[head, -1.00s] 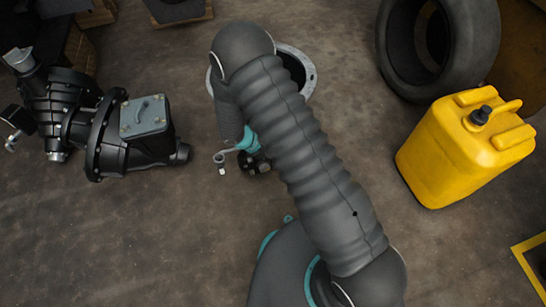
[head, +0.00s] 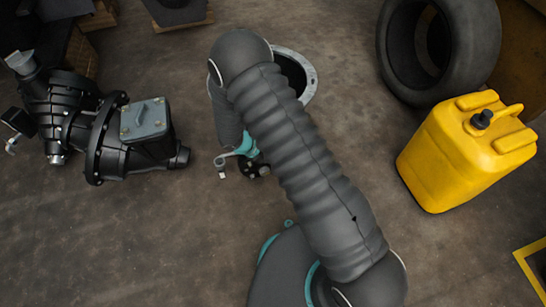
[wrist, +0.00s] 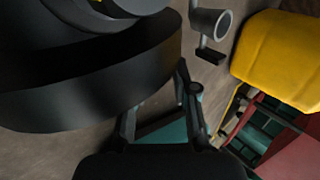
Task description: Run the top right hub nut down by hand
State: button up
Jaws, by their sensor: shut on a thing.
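I cannot make out the other nuts or the stud. In the head view my gripper's teal and black parts show left of my grey arm, and the fingertips are not clear. My arm hides most of the place beneath it.
A pale flanged ring (head: 308,75) sits behind my arm. A black axle or gearbox assembly (head: 110,135) lies at left. A yellow canister (head: 465,150) and a black tyre (head: 440,45) stand at right. In the wrist view a grey cup-shaped part (wrist: 211,22) is at the top. Bare floor lies at front left.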

jog(key=shift+d+r, duration=0.1)
jog(key=shift+r, duration=0.15)
jog(key=shift+r+y+p, duration=0.35)
jog(key=shift+y+p, duration=0.15)
jog(key=shift+p, duration=0.5)
grip_shut()
jog(key=y+p, duration=0.1)
jog(key=p, duration=0.1)
jog(key=shift+r+g+y+p, duration=0.1)
jog(key=shift+g+y+p, duration=0.2)
jog(key=shift+g, duration=0.1)
jog(key=y+p, duration=0.2)
jog(key=p, duration=0.2)
jog(key=shift+f+g+y+p, duration=0.3)
jog(key=shift+f+y+p, duration=0.1)
jog(key=shift+p, duration=0.3)
jog(key=shift+s+a+f, duration=0.1)
jog(key=shift+a+f, duration=0.1)
jog(key=shift+a, duration=0.1)
jog(key=o, duration=0.6)
grip_release()
jog(key=shift+a, duration=0.1)
jog(key=shift+d, duration=0.25)
